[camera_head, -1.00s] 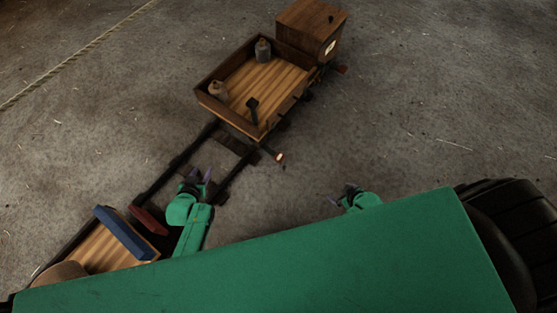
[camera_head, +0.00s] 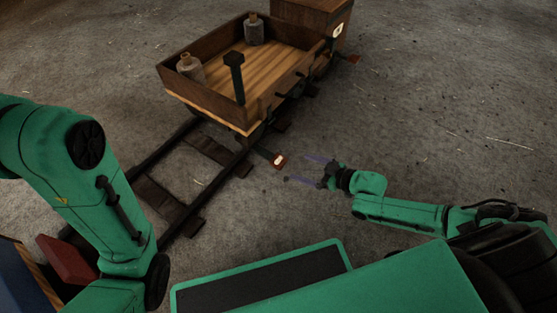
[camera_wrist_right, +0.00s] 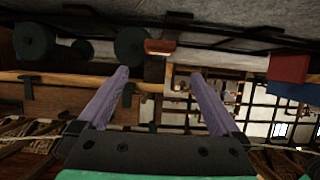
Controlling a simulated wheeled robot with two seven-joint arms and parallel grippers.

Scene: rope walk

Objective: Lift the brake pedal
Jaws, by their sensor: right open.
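The brake pedal (camera_head: 279,160) is a small red pad with a pale mark, on a dark lever at the near end of the wooden cart (camera_head: 205,99). My right gripper (camera_head: 296,170) is open and empty just right of the pedal, its two purple fingers pointing at it. In the right wrist view the red pedal (camera_wrist_right: 160,46) appears beyond the open fingertips (camera_wrist_right: 160,74), lined up between them. The fingers do not close around it. My left arm crosses the left of the head view; its gripper is out of view.
Dark rails (camera_head: 172,207) with sleepers run under the cart. Jars (camera_head: 254,30) and an upright dark post (camera_head: 235,75) stand in the cart. Another red pad (camera_head: 353,59) shows farther along its side. A red block (camera_head: 67,259) lies lower left. Floor at right is clear.

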